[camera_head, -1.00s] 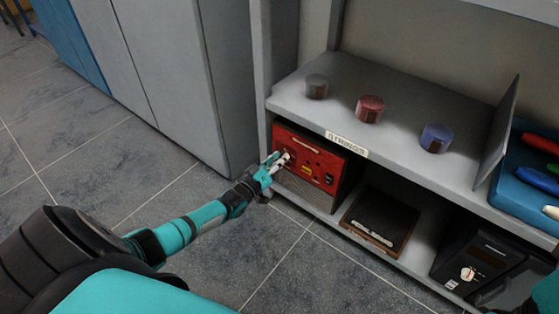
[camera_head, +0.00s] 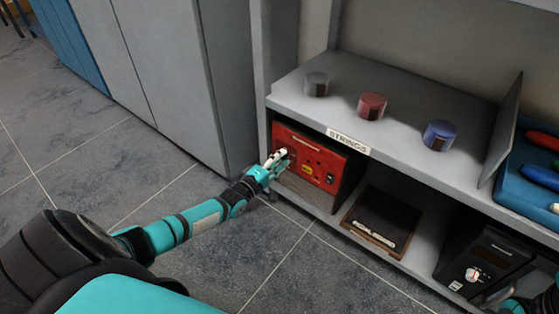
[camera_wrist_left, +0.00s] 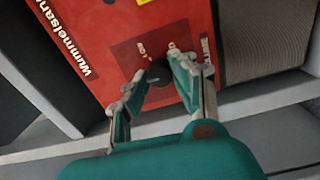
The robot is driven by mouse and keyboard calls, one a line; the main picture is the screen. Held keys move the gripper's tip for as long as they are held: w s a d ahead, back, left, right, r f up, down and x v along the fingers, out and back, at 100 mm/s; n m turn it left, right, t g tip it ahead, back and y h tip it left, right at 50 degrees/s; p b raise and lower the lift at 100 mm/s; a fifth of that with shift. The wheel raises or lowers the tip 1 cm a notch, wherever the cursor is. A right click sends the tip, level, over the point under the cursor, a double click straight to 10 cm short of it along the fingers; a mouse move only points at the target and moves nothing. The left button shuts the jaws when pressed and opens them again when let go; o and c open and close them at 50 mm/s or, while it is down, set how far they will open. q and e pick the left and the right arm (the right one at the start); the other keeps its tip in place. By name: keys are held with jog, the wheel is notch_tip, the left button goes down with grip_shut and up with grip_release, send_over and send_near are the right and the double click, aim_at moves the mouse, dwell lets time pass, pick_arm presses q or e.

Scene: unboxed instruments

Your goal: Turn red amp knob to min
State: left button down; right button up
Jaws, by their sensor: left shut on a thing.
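The red amp (camera_head: 318,168) stands on the lower shelf, under the "STRINGS" label, in the head view. Its red panel (camera_wrist_left: 100,30) fills the upper part of the left wrist view. The dark round knob (camera_wrist_left: 158,73) sits on a darker square of that panel, between my left gripper's fingers. My left gripper (camera_wrist_left: 157,80) is shut on the knob, with a finger on each side. In the head view my left gripper (camera_head: 277,160) reaches the amp's left front and hides the knob. At the lower right edge, part of my right arm shows, but its fingertips do not.
A dark pedal board (camera_head: 380,217) lies right of the amp, then a black amp (camera_head: 485,262) with a white knob. Grey, red (camera_head: 372,106) and blue round containers stand on the shelf above. A blue tray (camera_head: 525,190) is at right. The floor in front is clear.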

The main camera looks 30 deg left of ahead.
pick_arm(q)
jog(key=shift+n, duration=0.4)
jog(key=c, duration=1.1)
grip_release()
jog(key=shift+o, duration=0.2)
jog(key=shift+s, duration=0.1)
jog(key=s, duration=1.1)
jog(key=shift+s+a, duration=0.4)
jog(key=shift+a, duration=0.05)
